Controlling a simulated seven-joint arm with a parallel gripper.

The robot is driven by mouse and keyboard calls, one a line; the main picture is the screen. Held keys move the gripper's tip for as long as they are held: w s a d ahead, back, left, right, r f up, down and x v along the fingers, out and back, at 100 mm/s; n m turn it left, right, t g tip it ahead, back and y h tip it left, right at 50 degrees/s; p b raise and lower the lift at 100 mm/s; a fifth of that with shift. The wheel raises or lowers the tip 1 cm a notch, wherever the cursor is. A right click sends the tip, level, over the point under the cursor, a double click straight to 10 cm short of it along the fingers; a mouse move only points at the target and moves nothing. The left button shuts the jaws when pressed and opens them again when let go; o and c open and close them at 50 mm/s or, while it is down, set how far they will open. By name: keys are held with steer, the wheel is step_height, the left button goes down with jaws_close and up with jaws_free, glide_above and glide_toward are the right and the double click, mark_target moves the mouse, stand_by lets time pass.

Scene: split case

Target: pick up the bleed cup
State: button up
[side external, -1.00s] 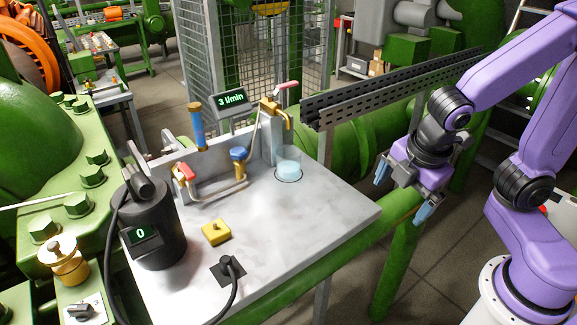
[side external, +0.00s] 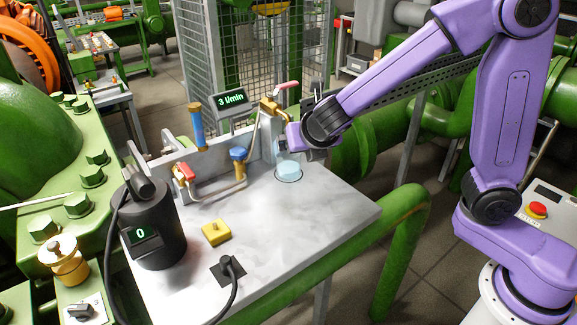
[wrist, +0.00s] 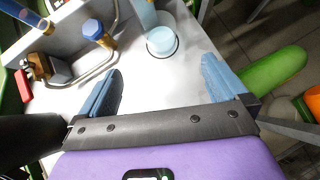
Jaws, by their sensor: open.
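The bleed cup (side external: 289,172) is a clear cup with pale blue liquid, standing upright in a dark ring on the pale tabletop below the brass tap (side external: 272,106). In the wrist view the cup (wrist: 160,41) lies just beyond the fingertips, roughly midway between them. My gripper (wrist: 163,72) is open and empty, its two blue fingers spread wide. In the side view my purple hand is just above and behind the cup and overlaps its upper part. The fingers are mostly hidden there, and I cannot tell whether they touch it.
A blue-capped valve (side external: 238,154) and bent pipe stand left of the cup. A black cylinder with a "0" display (side external: 155,225) and a yellow block (side external: 216,232) sit nearer the front left. The tabletop (side external: 320,215) right of the block is clear. A green rail (side external: 365,235) runs along its edge.

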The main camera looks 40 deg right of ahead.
glide_toward(289, 156)
steer(key=shift+w+a+f, duration=0.1)
steer(key=shift+a+f, duration=0.3)
steer(key=shift+f, duration=0.45)
steer(key=shift+w+x, duration=0.2)
steer(key=shift+x, duration=2.5)
steer(key=shift+r, duration=0.2)
steer(key=c, duration=1.2)
steer(key=shift+r, duration=0.15)
